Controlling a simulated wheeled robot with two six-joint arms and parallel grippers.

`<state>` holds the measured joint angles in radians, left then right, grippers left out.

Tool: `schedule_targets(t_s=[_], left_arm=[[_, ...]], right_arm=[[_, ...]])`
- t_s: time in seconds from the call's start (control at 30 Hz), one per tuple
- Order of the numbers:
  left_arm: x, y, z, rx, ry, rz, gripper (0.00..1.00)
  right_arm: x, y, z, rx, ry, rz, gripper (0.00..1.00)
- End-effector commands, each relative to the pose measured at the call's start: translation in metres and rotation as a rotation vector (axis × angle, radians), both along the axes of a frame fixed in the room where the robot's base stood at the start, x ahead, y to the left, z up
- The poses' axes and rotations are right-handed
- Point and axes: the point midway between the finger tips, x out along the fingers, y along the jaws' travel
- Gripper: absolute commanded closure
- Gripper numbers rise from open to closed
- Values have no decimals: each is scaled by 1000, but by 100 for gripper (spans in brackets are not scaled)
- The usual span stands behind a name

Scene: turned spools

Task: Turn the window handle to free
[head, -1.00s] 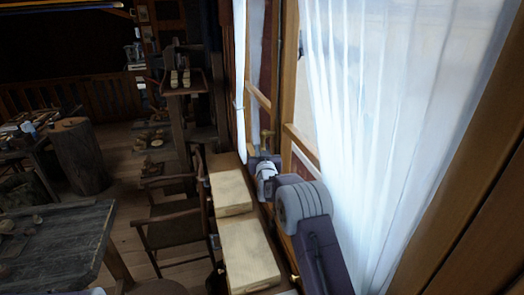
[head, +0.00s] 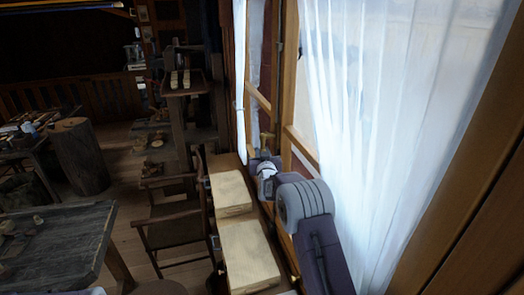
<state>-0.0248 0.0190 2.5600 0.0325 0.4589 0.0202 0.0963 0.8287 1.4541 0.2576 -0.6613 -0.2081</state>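The window (head: 283,85) has a wooden frame and stands at the right of the head view. A small brass-coloured handle (head: 266,138) shows on the frame low down, just beyond my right wrist. My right arm comes in from the bottom right, and its gripper end (head: 264,160) is at or close by the handle. The fingers are small and partly hidden by the wrist, so I cannot tell whether they are open or touching the handle. My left gripper is not in view.
White curtains (head: 385,120) hang beside the arm, with a narrow one (head: 240,80) further left. Two pale wooden boxes (head: 248,255) lie below the window. A wooden chair (head: 170,228) and dark table (head: 55,240) stand to the left. Floor shows between them.

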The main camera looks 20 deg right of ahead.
Motion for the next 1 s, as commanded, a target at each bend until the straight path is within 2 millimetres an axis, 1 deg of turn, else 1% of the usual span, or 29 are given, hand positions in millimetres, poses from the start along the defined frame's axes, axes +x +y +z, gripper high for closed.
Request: schedule_targets(t_s=[0.03,0.17,0.27,0.33,0.4,0.5,0.7,1.0], left_arm=[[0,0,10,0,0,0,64],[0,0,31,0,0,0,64],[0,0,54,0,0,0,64],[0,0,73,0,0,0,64],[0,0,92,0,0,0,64],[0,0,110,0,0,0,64],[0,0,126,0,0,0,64],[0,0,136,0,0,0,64]], right_arm=[[-2,0,5,3,27,0,100],[-10,0,8,8,119,0,100],[-16,1,10,14,203,0,100],[-21,1,11,17,260,0,100],[-26,2,12,20,317,0,100],[-31,2,8,24,383,0,100],[-38,2,3,29,468,0,100],[-43,2,1,30,536,0,100]])
